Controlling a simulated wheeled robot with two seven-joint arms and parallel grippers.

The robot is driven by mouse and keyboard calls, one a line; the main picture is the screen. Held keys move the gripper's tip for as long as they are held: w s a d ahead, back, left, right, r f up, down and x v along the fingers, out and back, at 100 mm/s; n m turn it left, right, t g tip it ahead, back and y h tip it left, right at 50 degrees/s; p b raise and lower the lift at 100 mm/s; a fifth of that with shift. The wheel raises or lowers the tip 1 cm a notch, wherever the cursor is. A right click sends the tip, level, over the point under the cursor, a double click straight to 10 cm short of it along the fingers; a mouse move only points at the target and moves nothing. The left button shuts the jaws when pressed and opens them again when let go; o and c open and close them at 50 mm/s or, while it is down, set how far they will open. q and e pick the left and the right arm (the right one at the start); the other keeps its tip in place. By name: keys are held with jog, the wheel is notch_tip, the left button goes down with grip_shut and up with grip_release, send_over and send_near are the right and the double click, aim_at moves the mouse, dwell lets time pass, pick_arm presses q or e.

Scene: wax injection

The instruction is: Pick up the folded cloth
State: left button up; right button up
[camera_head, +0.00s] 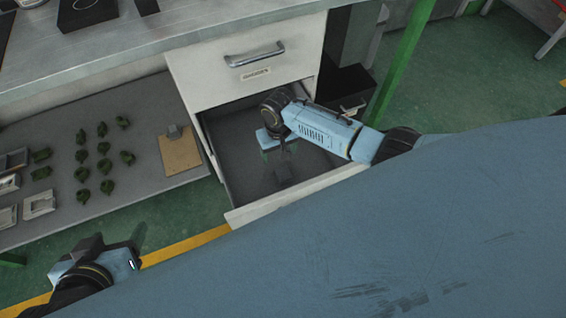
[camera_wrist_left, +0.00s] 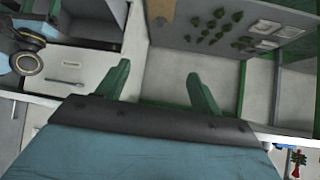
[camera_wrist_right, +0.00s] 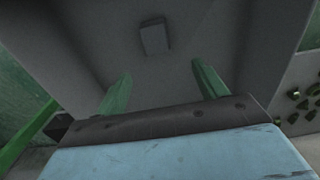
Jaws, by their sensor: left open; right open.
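A small dark grey rectangular piece (camera_head: 282,173), which looks like the folded cloth, lies on the floor of the open drawer (camera_head: 232,160). It also shows in the right wrist view as a grey block (camera_wrist_right: 153,37), ahead of and apart from the fingers. My right gripper (camera_wrist_right: 162,74) is open and empty, its green fingers spread. In the head view my right arm reaches over the drawer from the right and partly hides its inside. My left gripper (camera_wrist_left: 157,80) is open and empty. In the head view it is low at the left, away from the drawer.
A shelf (camera_head: 150,185) left of the drawer holds several green wax pieces (camera_head: 104,148), a clipboard (camera_head: 180,152) and metal moulds (camera_head: 40,204). A closed drawer with a handle (camera_head: 254,56) is above. A green post (camera_head: 400,62) stands to the right.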

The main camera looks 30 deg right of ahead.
notch_tip(320, 180, down, 3)
jog(key=shift+f+b, duration=0.1)
jog(key=shift+b, duration=0.75)
pick_arm(q)
jog(key=w+d+r+t+h+b, duration=0.1)
jog(key=w+d+r+t+h, duration=0.15)
jog(key=r+t, duration=0.3)
jog(key=w+d+r+t+h+b, duration=0.1)
jog(key=w+d+r+t, duration=0.2)
jog(key=r, duration=0.4)
pick_arm(e)
notch_tip(320, 180, down, 2)
jog(key=shift+f, duration=0.45)
jog(key=shift+d+f+b, duration=0.2)
jog(key=shift+f+b, duration=0.8)
jog(key=shift+f, duration=0.1)
notch_tip(320, 180, down, 2)
jog(key=shift+b, duration=0.85)
pick_arm(q)
jog(key=s+a+r+t+h, duration=0.2)
jog(key=s+r+t, duration=0.3)
jog(key=r+t, duration=0.2)
jog(key=shift+s+r+t, duration=0.15)
jog(key=shift+r+t, duration=0.25)
jog(key=shift+t, duration=0.65)
pick_arm(e)
jog(key=shift+f, duration=0.3)
pick_arm(q)
jog(key=shift+h, duration=0.25)
